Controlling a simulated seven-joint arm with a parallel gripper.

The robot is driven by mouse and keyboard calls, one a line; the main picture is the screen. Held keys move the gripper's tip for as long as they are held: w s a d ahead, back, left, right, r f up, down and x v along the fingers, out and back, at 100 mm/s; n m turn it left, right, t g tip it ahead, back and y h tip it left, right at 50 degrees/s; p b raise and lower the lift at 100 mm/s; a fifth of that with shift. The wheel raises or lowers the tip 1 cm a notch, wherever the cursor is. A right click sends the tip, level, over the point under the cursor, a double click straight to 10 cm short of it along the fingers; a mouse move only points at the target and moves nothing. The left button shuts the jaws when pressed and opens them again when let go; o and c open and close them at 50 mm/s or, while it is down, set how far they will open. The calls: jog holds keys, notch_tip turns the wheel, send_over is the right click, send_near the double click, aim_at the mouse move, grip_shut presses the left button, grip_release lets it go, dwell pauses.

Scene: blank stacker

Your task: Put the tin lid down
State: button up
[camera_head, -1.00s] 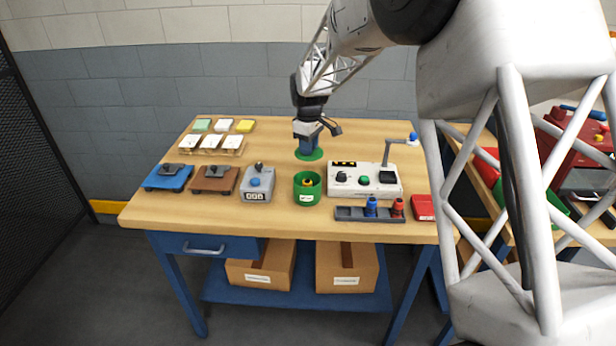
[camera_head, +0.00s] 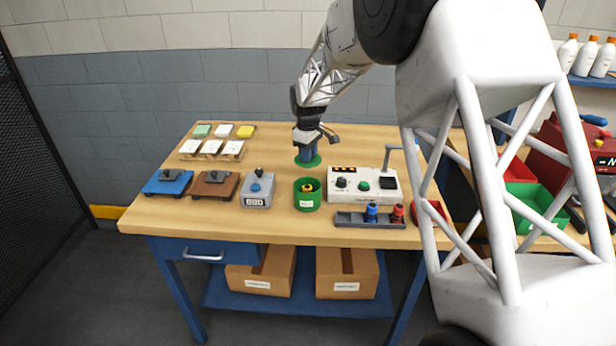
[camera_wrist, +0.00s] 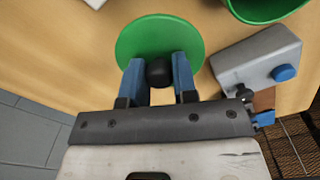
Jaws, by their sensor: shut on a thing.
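The tin lid (camera_head: 309,163) is a flat green disc with a black knob, over the bare table behind the tin. It also shows in the wrist view (camera_wrist: 150,38), with its knob between my fingers. My gripper (camera_wrist: 158,68) points down and is shut on the knob; in the head view it (camera_head: 308,153) stands right over the disc. The lid looks level and low; I cannot tell whether it touches the wood. The open green tin (camera_head: 307,200) has a white label and a yellow-and-dark thing inside; the lid is apart from it.
A grey counter box (camera_head: 257,190) stands left of the tin, and a white control box (camera_head: 362,185) to its right. A dark rack (camera_head: 370,221) with blue and red pieces is in front. Blue and brown plates lie left. The table (camera_head: 275,145) behind and left of the lid is bare.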

jog(key=shift+f, duration=1.55)
jog(key=shift+f, duration=2.5)
jog(key=shift+f, duration=0.15)
jog(key=o, duration=0.9)
notch_tip(320, 180, up, 12)
jog(key=shift+r, duration=0.15)
